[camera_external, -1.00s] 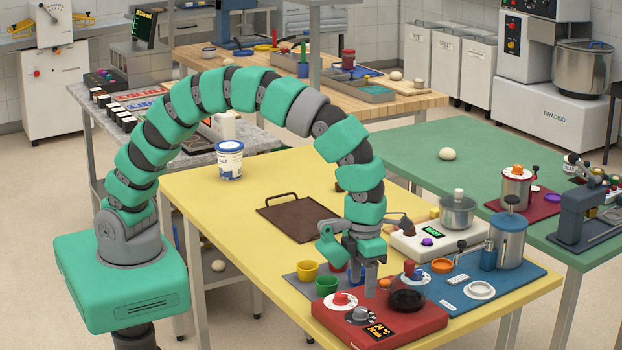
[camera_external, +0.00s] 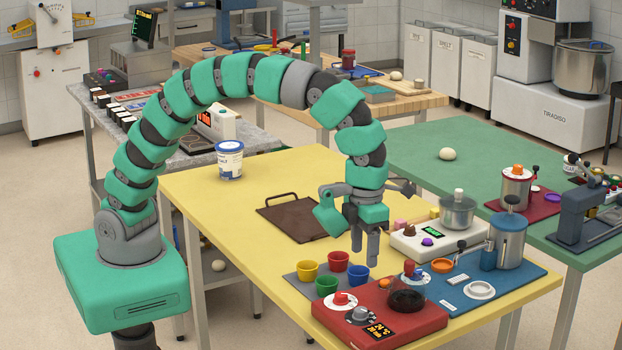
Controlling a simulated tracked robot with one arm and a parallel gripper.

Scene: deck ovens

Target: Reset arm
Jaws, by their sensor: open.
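My gripper (camera_external: 364,249) hangs from my green segmented arm over the yellow table (camera_external: 200,191). Its fingers point down and are apart, with nothing seen between them. It is in the air, above and behind the blue cup (camera_external: 358,275) and to the right of the red cup (camera_external: 338,261) in the picture. The yellow cup (camera_external: 307,271) and the green cup (camera_external: 327,286) stand to its lower left on a grey mat (camera_external: 292,280). All these cups are upright.
A red device (camera_external: 435,320) with knobs stands in front of the cups. A white scale (camera_external: 405,243) and a blue mat (camera_external: 515,284) with a metal canister (camera_external: 508,242) lie to the right. A brown tray (camera_external: 291,222) and a white tub (camera_external: 229,162) stand left on the table.

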